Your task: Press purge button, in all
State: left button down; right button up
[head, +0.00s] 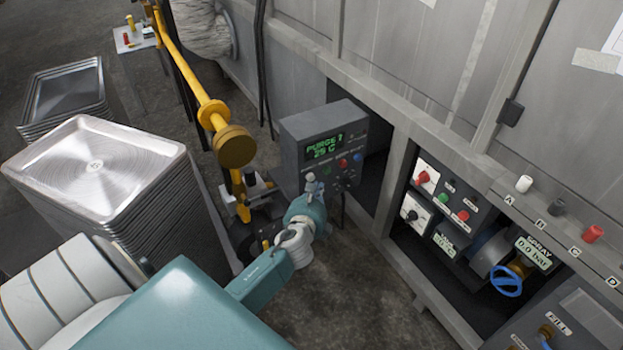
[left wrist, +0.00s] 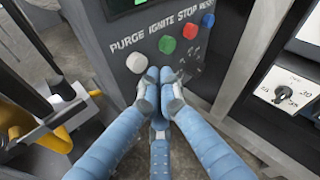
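The grey control box (head: 290,135) has a green-lit screen (head: 324,147) that reads "PURGE?" and "25 C". In the left wrist view its lower face carries a row of buttons labelled PURGE, IGNITE, STOP and RESET. The pale grey purge button (left wrist: 137,63) is at the left end, followed by the green ignite button (left wrist: 167,44), red stop button (left wrist: 190,31) and blue reset button (left wrist: 208,19). My left gripper (head: 314,187) has its fingertips (left wrist: 160,80) drawn together, empty, just below and right of the purge button in that view. Contact cannot be told. My right gripper is out of view.
A tall stack of metal trays (head: 97,165) stands at the left, with another stack (head: 62,90) behind. A yellow pipe (head: 180,55) runs beside the box. A recessed panel with knobs and a blue valve wheel (head: 506,281) is at the right.

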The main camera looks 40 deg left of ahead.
pick_arm(q)
jog(key=shift+s+d, duration=0.3)
jog(key=shift+d, duration=0.4)
jog(key=shift+s+d, duration=0.25)
jog(key=shift+d, duration=0.5)
jog(key=shift+s+d, duration=0.3)
jog(key=shift+d, duration=0.4)
